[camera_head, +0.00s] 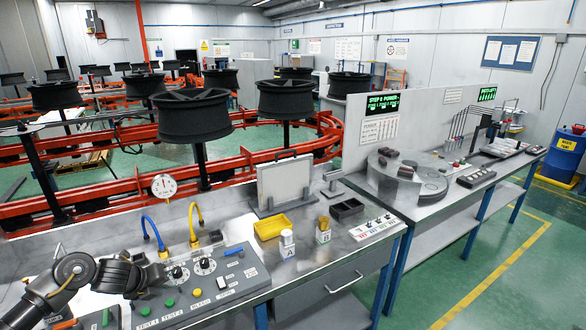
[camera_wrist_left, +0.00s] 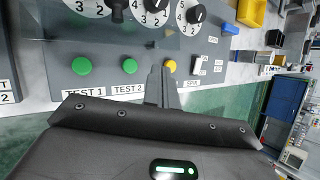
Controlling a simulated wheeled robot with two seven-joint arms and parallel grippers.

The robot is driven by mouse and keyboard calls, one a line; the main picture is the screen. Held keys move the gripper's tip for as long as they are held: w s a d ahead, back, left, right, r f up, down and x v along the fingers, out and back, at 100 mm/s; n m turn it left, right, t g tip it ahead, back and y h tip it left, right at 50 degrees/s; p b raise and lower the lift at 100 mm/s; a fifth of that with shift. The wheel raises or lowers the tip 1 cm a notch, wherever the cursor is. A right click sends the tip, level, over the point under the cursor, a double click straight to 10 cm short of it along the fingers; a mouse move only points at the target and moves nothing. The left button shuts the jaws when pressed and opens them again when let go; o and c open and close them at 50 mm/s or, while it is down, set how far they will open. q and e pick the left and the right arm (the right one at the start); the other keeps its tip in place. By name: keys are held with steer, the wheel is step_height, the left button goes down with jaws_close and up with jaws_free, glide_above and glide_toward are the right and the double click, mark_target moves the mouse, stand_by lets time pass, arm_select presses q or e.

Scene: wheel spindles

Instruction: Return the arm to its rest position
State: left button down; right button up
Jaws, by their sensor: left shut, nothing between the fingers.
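My left gripper (camera_head: 136,286) is over the left end of the grey control panel (camera_head: 185,308) on the front bench, with my arm coming in from the lower left. In the left wrist view the fingers (camera_wrist_left: 161,84) are together and hold nothing. Their tips lie in front of the panel face, between the green TEST 2 button (camera_wrist_left: 130,66) and the yellow button (camera_wrist_left: 169,66). The green TEST 1 button (camera_wrist_left: 81,66) is further left. I cannot tell whether the fingers touch the panel. My right gripper is not in view.
Numbered dials (camera_wrist_left: 143,12) sit above the buttons. Blue and yellow hoses (camera_head: 195,222) rise behind the panel. A yellow tray (camera_head: 271,227), small bottles (camera_head: 286,243) and a dial gauge (camera_head: 164,186) are on the bench. Black wheels on spindles (camera_head: 192,112) stand behind along a red rail.

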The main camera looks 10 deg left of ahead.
arm_select(q)
steer(key=s+d+f+n, duration=0.4)
steer(key=s+d+n, duration=0.1)
steer(key=d, duration=0.3)
steer(key=s+d+f+n, duration=0.4)
steer(key=s+d+n, duration=0.1)
steer(key=d, duration=0.4)
steer(key=s+d+n+g+y, duration=0.1)
steer(key=s+d+n+g, duration=0.1)
steer(key=s+n, duration=0.8)
steer(key=s+d+n+g+y, duration=0.15)
steer(key=s+n, duration=0.55)
steer(key=s, duration=0.7)
step_height(320, 180, down, 27)
steer(key=s+g+b, duration=0.1)
steer(key=g+b, duration=0.1)
steer(key=b, duration=0.1)
steer(key=s+a+f+b, duration=0.1)
steer(key=s+a+f, duration=0.2)
steer(key=s+f, duration=1.4)
step_height(320, 180, down, 3)
steer(key=shift+s+r+g+h+b, duration=0.1)
steer(key=shift+s+g+h+b, duration=0.1)
steer(key=shift+g+h+b, duration=0.2)
